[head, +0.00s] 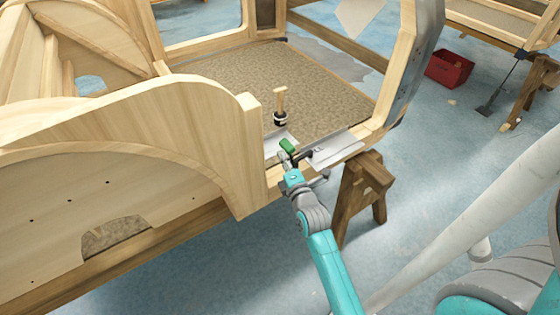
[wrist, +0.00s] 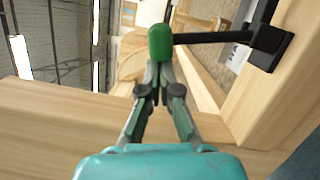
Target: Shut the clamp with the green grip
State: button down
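The clamp's green grip (head: 288,146) is in the middle of the head view, over the sill of the wooden bodyframe. In the wrist view the green grip (wrist: 160,42) sits on the end of a black arm, which runs right to a black base (wrist: 272,46) on the wood. My gripper (head: 287,159) is right at the grip. In the wrist view my gripper's fingers (wrist: 158,76) are drawn together, with their tips at the near end of the grip. The grip hides the very tips, so contact is not certain. The fingers do not visibly wrap around it.
A mallet (head: 280,108) stands on the carpeted floor panel (head: 325,85) behind the clamp. A metal plate (head: 338,147) lies along the sill to the right. A curved wooden panel (head: 200,110) rises to the left. A trestle (head: 362,195) stands below.

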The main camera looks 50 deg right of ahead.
jog(key=shift+s+d+r+m, duration=0.1)
jog(key=shift+d+r+m, duration=0.1)
jog(key=shift+d+m, duration=0.1)
dwell(0.4)
jog(key=v, duration=1.2)
jog(key=s+a+f+m+y, duration=0.35)
jog(key=s+a+m, duration=0.35)
jog(key=s+a, duration=0.6)
jog(key=s+a+r+m+y, duration=0.2)
jog(key=s+a+m, duration=0.1)
jog(key=s+a, duration=0.1)
jog(key=s+a+r+m+g+y, duration=0.1)
jog(key=s+a+r+m+y, duration=0.2)
jog(key=s, duration=0.4)
jog(key=a+m, duration=0.1)
jog(key=a, duration=0.1)
jog(key=shift+a+y, duration=0.3)
jog(key=shift+y, duration=0.05)
